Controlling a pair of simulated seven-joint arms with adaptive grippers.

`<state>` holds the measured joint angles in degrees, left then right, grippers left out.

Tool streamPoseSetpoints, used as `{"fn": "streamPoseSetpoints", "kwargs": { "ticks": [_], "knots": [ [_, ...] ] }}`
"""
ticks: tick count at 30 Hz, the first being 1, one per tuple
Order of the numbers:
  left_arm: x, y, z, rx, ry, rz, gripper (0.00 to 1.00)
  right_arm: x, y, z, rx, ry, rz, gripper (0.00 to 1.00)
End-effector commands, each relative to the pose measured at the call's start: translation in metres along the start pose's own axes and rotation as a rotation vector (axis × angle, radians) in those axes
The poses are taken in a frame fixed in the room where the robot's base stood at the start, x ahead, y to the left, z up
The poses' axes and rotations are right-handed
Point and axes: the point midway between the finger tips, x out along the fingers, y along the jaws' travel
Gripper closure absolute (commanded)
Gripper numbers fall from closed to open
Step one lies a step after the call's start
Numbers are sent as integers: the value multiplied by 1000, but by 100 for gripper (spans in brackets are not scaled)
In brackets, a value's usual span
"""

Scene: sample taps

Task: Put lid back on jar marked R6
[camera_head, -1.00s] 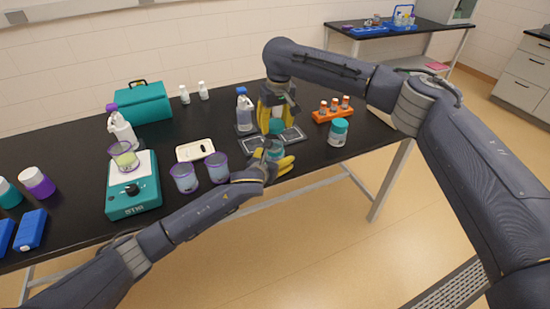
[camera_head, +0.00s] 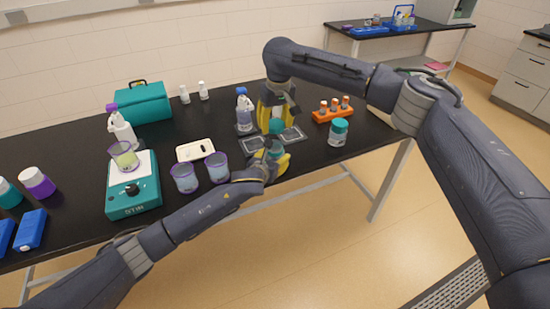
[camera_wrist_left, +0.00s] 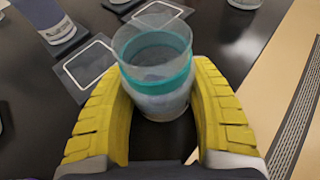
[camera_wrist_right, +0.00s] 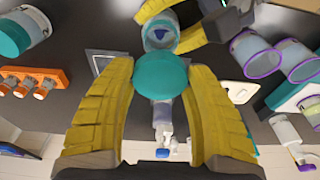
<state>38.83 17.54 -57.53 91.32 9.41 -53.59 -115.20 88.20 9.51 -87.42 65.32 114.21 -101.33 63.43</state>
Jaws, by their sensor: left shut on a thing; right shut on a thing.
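A clear open jar (camera_wrist_left: 153,80) with a teal band stands between the yellow fingers of my left gripper (camera_wrist_left: 160,115), which is shut on it. The jar also shows in the right wrist view (camera_wrist_right: 160,38). My right gripper (camera_head: 276,118) points down and is shut on a teal lid (camera_wrist_right: 161,75). In the head view the lid (camera_head: 277,127) is held just above the jar, apart from it as far as I can see. No R6 marking is readable. The jar's lower part is partly hidden by my left fingers.
A closed teal-lidded jar (camera_head: 338,132) and an orange vial rack (camera_head: 333,114) stand to the right. Two purple-rimmed beakers (camera_head: 185,177) and a stirrer (camera_head: 133,187) stand to the left. The front table edge is close.

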Motion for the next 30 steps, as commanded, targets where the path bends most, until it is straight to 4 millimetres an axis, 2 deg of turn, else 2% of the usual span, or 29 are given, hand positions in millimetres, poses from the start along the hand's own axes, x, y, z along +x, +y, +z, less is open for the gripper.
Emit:
{"fn": "streamPoseSetpoints", "kwargs": {
  "ticks": [1,3,8,21,30],
  "knots": [
    [0,0,0,0,0,0,84,0,0,0,0,0,0,56],
    [0,0,0,0,0,0,92,0,0,0,0,0,0,56],
    [0,0,0,0,1,0,92,3,0,1,0,-1,0,56],
    [0,0,0,0,1,0,92,49,0,7,1,-3,-1,56],
    [0,0,-1,0,1,0,92,50,0,7,0,-3,0,56]
  ]
}}
